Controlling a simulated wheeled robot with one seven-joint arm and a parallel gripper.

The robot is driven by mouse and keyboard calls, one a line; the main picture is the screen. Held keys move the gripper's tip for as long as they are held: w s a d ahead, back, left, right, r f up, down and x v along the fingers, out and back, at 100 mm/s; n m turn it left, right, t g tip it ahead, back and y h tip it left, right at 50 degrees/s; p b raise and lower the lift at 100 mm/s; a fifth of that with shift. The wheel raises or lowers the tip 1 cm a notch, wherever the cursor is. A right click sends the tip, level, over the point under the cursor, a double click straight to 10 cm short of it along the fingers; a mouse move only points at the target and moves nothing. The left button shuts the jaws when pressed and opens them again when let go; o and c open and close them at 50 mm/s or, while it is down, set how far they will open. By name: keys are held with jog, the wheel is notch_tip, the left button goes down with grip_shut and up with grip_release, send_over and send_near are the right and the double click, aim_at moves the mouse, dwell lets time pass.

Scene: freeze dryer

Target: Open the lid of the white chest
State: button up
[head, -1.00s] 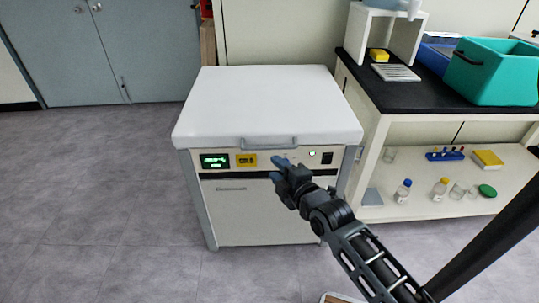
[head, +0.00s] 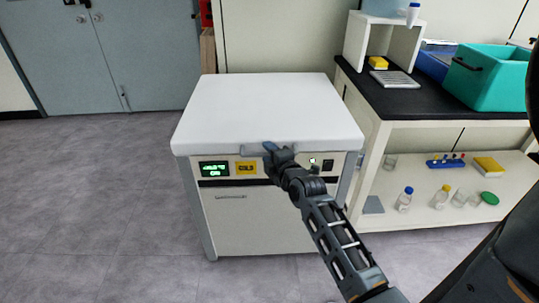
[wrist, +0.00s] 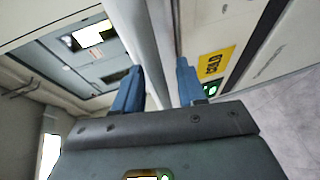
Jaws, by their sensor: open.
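The white chest (head: 262,218) stands in the middle of the head view with its flat white lid (head: 265,108) down. A grey bar handle (head: 252,149) runs along the lid's front edge, partly hidden behind my gripper (head: 272,148). My gripper is at the handle, in front of the chest's control strip. In the wrist view, my gripper (wrist: 158,80) shows two blue fingers spread apart. A pale grey bar or edge (wrist: 148,55) passes between them, probably the handle. I cannot tell whether either finger touches it.
A black-topped bench (head: 430,110) stands close to the chest's right side, with a teal bin (head: 488,78) on top and bottles on its lower shelf (head: 420,205). Grey double doors (head: 110,60) stand at the back left. The floor (head: 90,210) left of the chest is clear.

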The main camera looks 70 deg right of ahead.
jog(key=shift+c, duration=0.5)
grip_shut()
